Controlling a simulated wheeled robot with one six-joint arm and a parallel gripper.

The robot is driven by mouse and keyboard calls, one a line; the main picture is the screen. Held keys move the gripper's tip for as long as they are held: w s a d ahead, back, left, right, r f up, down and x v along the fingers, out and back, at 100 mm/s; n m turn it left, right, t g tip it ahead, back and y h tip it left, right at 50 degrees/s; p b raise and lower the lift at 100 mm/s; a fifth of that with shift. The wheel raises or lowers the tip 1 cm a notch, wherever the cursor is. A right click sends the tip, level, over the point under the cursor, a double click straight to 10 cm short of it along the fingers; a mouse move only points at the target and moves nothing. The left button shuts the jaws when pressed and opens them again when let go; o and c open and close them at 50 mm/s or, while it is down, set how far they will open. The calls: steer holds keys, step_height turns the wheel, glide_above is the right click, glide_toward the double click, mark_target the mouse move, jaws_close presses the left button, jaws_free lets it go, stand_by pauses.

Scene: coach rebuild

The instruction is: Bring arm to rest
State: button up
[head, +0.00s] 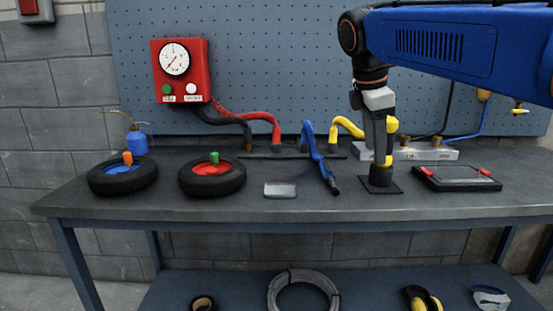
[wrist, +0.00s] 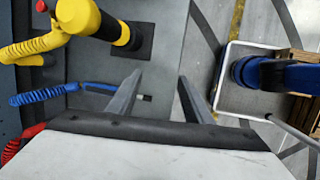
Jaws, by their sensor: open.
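My gripper (head: 380,155) hangs from my blue arm with its fingers pointing down over the right half of the workbench (head: 230,208). In the wrist view my gripper (wrist: 159,78) has its two fingers well apart, with nothing between them.
The blue hose (head: 318,160) lies left of my gripper, and a black tray (head: 457,178) is to its right. Two wheels (head: 122,175) (head: 212,178) sit on the left. A red gauge box (head: 181,72) hangs on the pegboard. The bench's front strip is mostly clear.

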steer(key=s+d+f+m+t+y, duration=0.1)
steer(key=s+d+f+m, duration=0.2)
steer(key=s+f+m, duration=0.6)
steer(key=s+d+f+m+t+y, duration=0.1)
steer(key=s+d+f+m, duration=0.2)
steer(key=s+f+m, duration=0.5)
steer(key=s+f, duration=0.6)
steer(key=f, duration=0.5)
steer(key=shift+s+f+m+y, duration=0.35)
steer(key=shift+s+m+y, duration=0.05)
